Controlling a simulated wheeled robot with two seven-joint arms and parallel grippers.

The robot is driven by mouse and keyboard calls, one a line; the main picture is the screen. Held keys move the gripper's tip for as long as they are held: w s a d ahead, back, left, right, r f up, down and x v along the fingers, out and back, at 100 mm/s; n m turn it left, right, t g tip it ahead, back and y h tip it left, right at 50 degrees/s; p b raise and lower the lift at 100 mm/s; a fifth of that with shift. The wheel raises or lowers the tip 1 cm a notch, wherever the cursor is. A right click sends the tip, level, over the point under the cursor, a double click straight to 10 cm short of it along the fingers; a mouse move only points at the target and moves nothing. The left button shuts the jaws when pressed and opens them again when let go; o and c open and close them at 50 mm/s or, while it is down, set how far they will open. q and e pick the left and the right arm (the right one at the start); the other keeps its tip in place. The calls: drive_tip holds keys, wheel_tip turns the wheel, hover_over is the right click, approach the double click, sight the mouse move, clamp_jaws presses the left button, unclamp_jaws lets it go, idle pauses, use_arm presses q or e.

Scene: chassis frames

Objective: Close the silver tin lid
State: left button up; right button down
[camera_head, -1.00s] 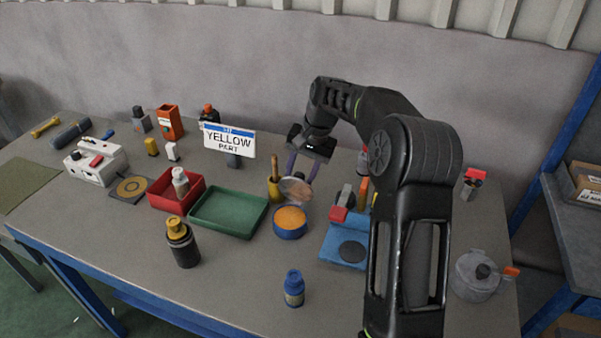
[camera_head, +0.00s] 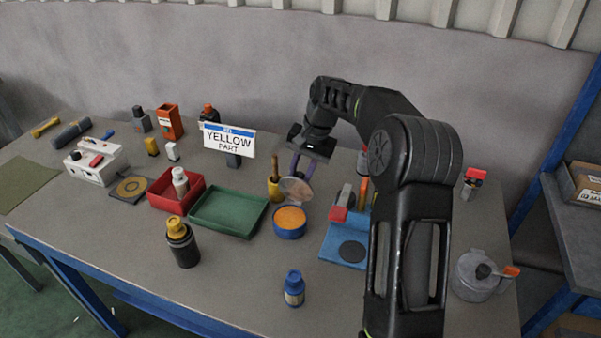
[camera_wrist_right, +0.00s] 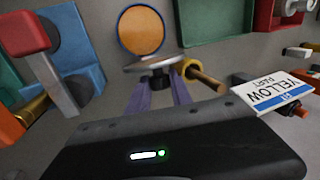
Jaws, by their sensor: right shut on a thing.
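The round tin (camera_head: 290,223) has a blue wall and orange contents, and stands on the table right of the green tray. Its silver lid (camera_head: 296,188) is tilted open at the tin's back edge. In the right wrist view the lid (camera_wrist_right: 150,66) shows nearly edge-on, behind the tin's orange opening (camera_wrist_right: 140,30). My right gripper (camera_head: 300,175) is at the back of the lid. Its purple fingers (camera_wrist_right: 161,82) are shut on the dark knob of the lid. My left gripper is not in view.
A yellow cup with a wooden handle (camera_head: 274,184) stands close left of the lid. The green tray (camera_head: 228,232) is left of the tin, and a blue base (camera_head: 334,250) with a grey-and-red part is right. A blue bottle (camera_head: 294,290) stands in front.

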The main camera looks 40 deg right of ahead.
sight(287, 227)
idle(0.7)
